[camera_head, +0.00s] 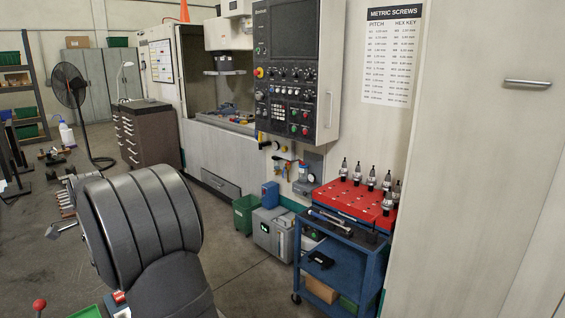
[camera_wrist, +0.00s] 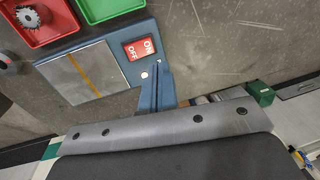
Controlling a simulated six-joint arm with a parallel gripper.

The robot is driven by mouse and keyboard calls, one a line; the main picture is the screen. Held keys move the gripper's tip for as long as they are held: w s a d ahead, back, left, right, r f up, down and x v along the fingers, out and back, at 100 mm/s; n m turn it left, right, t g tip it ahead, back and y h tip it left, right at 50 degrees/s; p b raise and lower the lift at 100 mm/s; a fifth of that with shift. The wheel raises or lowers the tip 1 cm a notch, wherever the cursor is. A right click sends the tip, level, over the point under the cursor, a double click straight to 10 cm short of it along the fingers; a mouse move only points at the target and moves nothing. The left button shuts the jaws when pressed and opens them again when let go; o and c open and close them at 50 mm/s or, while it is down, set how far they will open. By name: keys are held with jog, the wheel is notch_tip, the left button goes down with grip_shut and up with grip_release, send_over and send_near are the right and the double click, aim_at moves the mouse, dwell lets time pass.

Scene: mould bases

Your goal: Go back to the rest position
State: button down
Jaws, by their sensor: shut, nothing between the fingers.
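In the wrist view, a dark rounded body with a grey bolted edge (camera_wrist: 150,133) spans the bottom. Nothing is seen being held.
The wrist view shows a blue base with a red ON/OFF switch (camera_wrist: 140,47), a steel plate (camera_wrist: 85,75), a red tray (camera_wrist: 50,30) and a green tray. The head view shows a blue cart (camera_head: 345,255), a machine control panel (camera_head: 293,75), a drawer cabinet (camera_head: 150,140) and a fan (camera_head: 70,88).

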jog(key=shift+s+d+r+n, duration=0.2)
jog(key=shift+r+n, duration=0.5)
jog(key=shift+n, duration=0.35)
jog(key=shift+s+d+r+n, duration=0.2)
jog(key=shift+r+n, duration=0.55)
jog(key=shift+n, duration=0.35)
jog(key=shift+s+d+r+n, duration=0.2)
jog(key=shift+r+n, duration=0.5)
jog(key=shift+n, duration=0.35)
